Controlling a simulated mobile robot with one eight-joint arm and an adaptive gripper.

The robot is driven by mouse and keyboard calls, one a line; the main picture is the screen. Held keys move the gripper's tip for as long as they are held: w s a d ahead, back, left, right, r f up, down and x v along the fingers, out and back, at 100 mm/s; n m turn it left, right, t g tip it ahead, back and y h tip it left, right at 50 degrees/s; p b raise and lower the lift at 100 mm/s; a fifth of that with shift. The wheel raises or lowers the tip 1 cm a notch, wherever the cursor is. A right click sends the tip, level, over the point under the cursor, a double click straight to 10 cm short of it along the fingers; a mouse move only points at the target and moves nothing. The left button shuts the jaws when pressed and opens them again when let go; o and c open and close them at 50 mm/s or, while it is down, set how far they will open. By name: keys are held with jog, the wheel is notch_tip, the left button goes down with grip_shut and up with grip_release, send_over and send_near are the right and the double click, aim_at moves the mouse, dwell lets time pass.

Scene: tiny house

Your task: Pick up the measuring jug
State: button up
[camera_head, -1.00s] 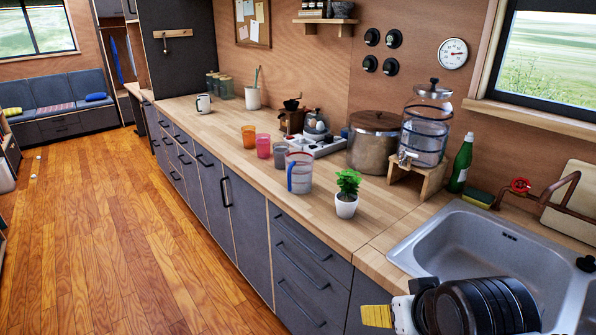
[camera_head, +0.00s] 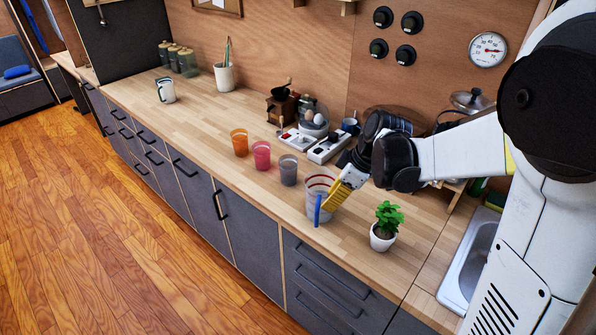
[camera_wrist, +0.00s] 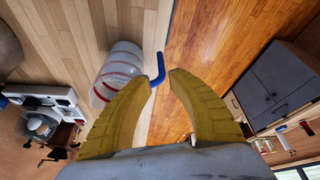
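The measuring jug (camera_head: 318,187) is clear with red bands and a blue handle; it stands upright on the wooden counter (camera_head: 225,108). In the wrist view the jug (camera_wrist: 122,63) lies left of centre, its handle (camera_wrist: 160,70) just beyond the gap between my fingertips. My gripper (camera_head: 334,203) has yellow fingers and comes in from the right, covering part of the jug in the head view. In the wrist view my gripper (camera_wrist: 160,77) is open, with nothing clearly held. The left finger overlaps the jug's edge; I cannot tell whether it touches.
A grey cup (camera_head: 288,171), a pink cup (camera_head: 261,156) and an orange cup (camera_head: 239,143) stand in a row left of the jug. A potted plant (camera_head: 384,228) stands close on its right. The sink (camera_head: 468,262) is at right. The counter's front edge is near the jug.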

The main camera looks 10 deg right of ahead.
aim_at(317, 220)
jog(key=b+x, duration=0.3)
jog(key=x, duration=0.7)
jog(key=shift+s+f, duration=0.1)
jog(key=shift+f, duration=0.25)
jog(key=shift+r, duration=0.1)
grip_shut()
